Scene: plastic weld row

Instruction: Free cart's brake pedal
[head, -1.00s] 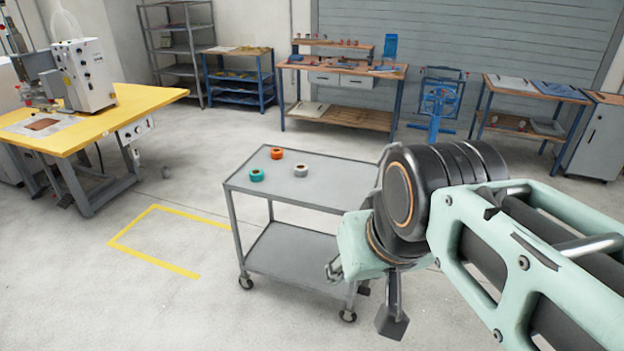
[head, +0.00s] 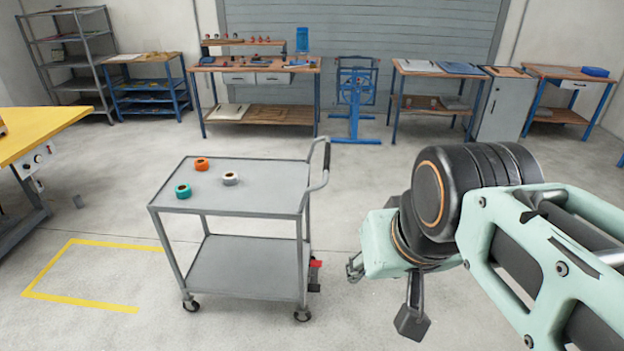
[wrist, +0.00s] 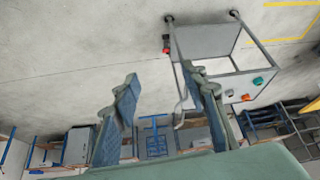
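The grey two-shelf cart (head: 262,195) stands on the floor left of my arm in the head view, its push handle (head: 323,165) on its right end. The red brake pedal (head: 316,264) shows low at the cart's right end, near a caster. In the wrist view the cart (wrist: 205,50) appears upside down, with the red pedal (wrist: 166,44) at its left end. My gripper (wrist: 165,90) has its two fingers spread wide and nothing between them. In the head view my gripper (head: 355,268) is partly hidden by my wrist and hangs right of the cart, apart from the pedal.
A yellow floor outline (head: 90,308) is left of the cart. A yellow machine table (head: 35,135) stands further left. Workbenches (head: 262,120) line the back.

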